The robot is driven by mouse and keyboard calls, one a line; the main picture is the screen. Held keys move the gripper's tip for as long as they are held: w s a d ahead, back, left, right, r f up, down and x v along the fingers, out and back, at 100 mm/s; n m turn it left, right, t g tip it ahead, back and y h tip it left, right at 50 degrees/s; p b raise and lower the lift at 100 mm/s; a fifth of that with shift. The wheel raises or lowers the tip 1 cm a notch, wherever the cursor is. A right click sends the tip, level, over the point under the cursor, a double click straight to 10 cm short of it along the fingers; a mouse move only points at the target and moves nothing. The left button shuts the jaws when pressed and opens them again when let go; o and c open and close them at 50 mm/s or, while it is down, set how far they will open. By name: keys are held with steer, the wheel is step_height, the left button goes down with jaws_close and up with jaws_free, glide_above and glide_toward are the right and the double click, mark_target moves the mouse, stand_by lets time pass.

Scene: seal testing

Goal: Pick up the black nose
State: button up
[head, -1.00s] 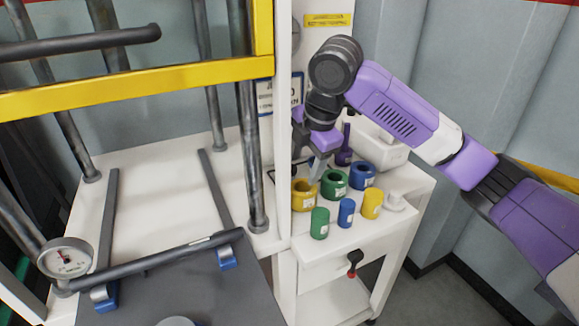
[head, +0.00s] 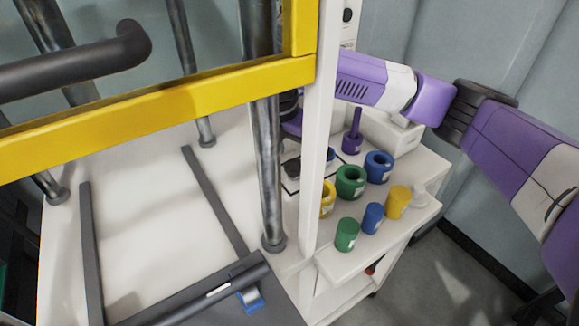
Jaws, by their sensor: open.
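A small black piece (head: 292,168), which looks like the black nose, lies within a dark square outline on the white bench top, just left of the white post. It is partly hidden, and its full shape is unclear. My gripper (head: 330,155) is mostly behind the white post. Its purple body shows left of the post above the black piece, and a pale fingertip shows to the right. The gripper is open, and I see nothing held. I cannot tell whether it touches the black piece.
The white post (head: 322,90) and yellow frame bar (head: 160,112) block the view.

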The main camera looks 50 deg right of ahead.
mark_target(295, 167)
steer(key=shift+x, duration=3.1)
steer(key=shift+w, duration=0.15)
jaws_close()
